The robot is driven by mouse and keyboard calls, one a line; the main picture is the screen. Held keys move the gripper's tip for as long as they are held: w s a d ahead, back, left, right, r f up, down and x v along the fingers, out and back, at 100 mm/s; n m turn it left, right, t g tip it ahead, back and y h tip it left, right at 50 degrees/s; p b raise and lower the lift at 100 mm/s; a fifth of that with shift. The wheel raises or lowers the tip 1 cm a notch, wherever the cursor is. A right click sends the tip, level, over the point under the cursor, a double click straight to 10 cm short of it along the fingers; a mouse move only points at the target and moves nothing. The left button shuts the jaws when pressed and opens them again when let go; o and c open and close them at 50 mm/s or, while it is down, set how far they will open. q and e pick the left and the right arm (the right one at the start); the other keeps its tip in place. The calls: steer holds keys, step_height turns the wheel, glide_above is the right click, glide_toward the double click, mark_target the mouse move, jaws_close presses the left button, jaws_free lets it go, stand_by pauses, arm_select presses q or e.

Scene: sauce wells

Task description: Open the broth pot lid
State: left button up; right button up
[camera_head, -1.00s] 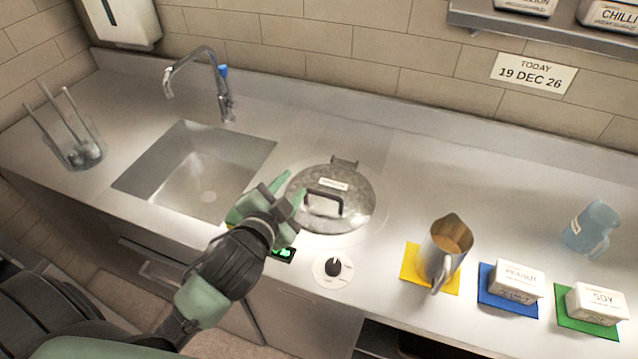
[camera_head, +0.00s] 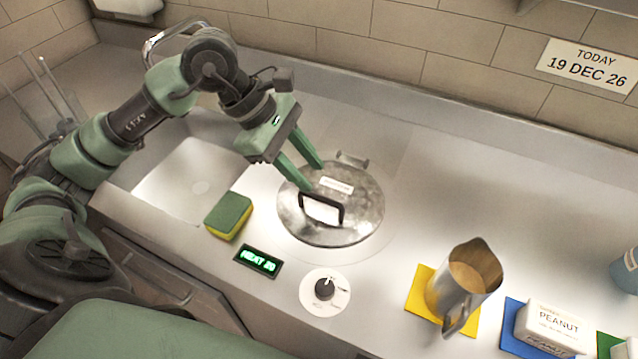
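The broth pot lid (camera_head: 355,222) is a round grey metal lid lying flat over the pot set in the counter. A dark loop handle (camera_head: 321,207) stands near its front left, and a hinge (camera_head: 352,160) shows at its back edge. A small white label (camera_head: 337,185) is on the lid. My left gripper (camera_head: 313,177) is above the lid's back left part, its two green fingers apart with nothing between them, pointing down toward the handle. The pot's inside is hidden under the lid. My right gripper is not in view.
A green and yellow sponge (camera_head: 229,216), a lit display (camera_head: 257,261) and a knob (camera_head: 325,288) lie along the front. A metal jug (camera_head: 462,285) stands on a yellow mat, with a peanut box (camera_head: 552,328) to its right. The sink (camera_head: 190,180) is left. Counter behind the jug is clear.

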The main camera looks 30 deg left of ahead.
mark_target(317, 196)
arm_select(q)
steer(key=shift+y, duration=0.7)
steer(key=f, duration=0.3)
steer(key=w+f+p, duration=0.1)
steer(key=f, duration=0.2)
steer(key=shift+w+a, duration=0.1)
steer(key=shift+w, duration=0.05)
steer(key=shift+w+d+f+p, duration=0.1)
steer(key=shift+d+f+p, duration=0.2)
steer(key=shift+f, duration=0.35)
jaws_close()
